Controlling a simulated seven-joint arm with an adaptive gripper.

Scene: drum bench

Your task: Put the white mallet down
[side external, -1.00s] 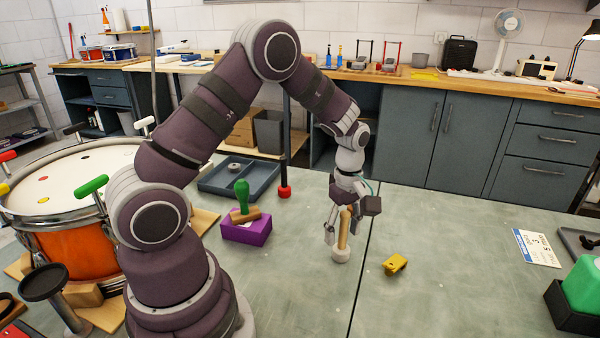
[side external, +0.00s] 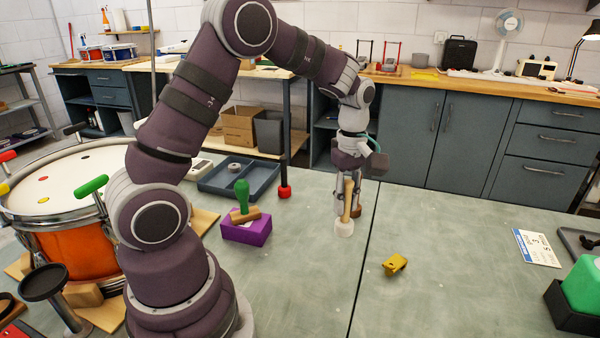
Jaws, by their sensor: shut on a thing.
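The white mallet has a pale wooden handle (side external: 347,195) and a white head (side external: 344,228). It hangs nearly upright, head down, in my gripper (side external: 346,208), whose fingers are shut around the handle. The head is over the bench top, left of the dark seam. I cannot tell whether it touches the surface or is slightly above it.
A purple block (side external: 247,231) with a green-handled tool (side external: 242,196) stands left of my gripper. A grey tray (side external: 238,180) lies behind it. A yellow piece (side external: 395,265) lies front right. The drum (side external: 62,195) stands far left. Bench around the seam is mostly clear.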

